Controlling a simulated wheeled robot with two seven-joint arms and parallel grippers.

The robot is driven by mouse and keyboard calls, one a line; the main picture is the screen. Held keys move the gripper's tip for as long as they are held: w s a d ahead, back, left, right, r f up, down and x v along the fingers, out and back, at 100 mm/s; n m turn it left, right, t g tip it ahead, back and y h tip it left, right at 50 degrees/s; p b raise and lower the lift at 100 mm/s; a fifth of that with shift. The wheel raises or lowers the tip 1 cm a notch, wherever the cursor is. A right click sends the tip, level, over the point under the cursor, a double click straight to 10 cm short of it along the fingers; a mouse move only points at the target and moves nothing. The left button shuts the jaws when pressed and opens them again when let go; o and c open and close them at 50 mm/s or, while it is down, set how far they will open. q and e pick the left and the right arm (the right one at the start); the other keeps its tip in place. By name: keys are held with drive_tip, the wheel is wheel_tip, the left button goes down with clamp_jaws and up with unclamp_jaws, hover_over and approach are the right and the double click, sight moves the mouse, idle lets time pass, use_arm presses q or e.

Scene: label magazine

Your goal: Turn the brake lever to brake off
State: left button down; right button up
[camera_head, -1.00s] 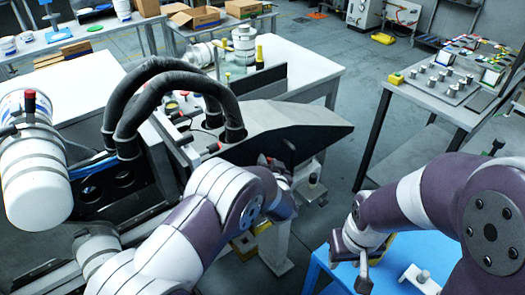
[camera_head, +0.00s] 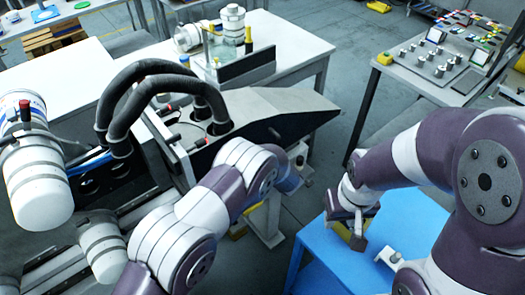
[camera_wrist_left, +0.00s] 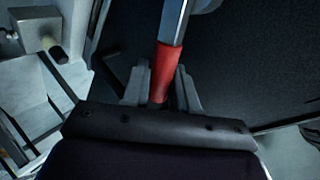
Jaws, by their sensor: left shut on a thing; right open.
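The brake lever (camera_wrist_left: 165,72), a metal bar with a red grip, runs down the middle of the left wrist view. My left gripper (camera_wrist_left: 161,84) is shut on the red grip, with one grey finger on each side. In the head view my left forearm reaches to the label magazine machine (camera_head: 275,112) and hides the lever and most of this gripper. The lever's pivot and any brake marking are not visible. My right gripper (camera_head: 352,222) is open above the blue table (camera_head: 325,250), apart from the machine.
Thick black hoses (camera_head: 135,95) arch over the machine on the left. A white cylinder (camera_head: 37,180) stands at the far left. A grey table (camera_head: 415,80) with knobs is at the right. Open floor lies between it and the machine.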

use_arm(q)
drive_tip(key=shift+f, duration=0.1)
drive_tip(key=c, duration=1)
unclamp_jaws()
drive_tip(key=p+v, duration=0.9)
drive_tip(key=v, duration=0.3)
drive_tip(key=shift+s+d+r, duration=0.1)
drive_tip(key=shift+s+r, duration=0.1)
drive_tip(key=shift+s, duration=0.05)
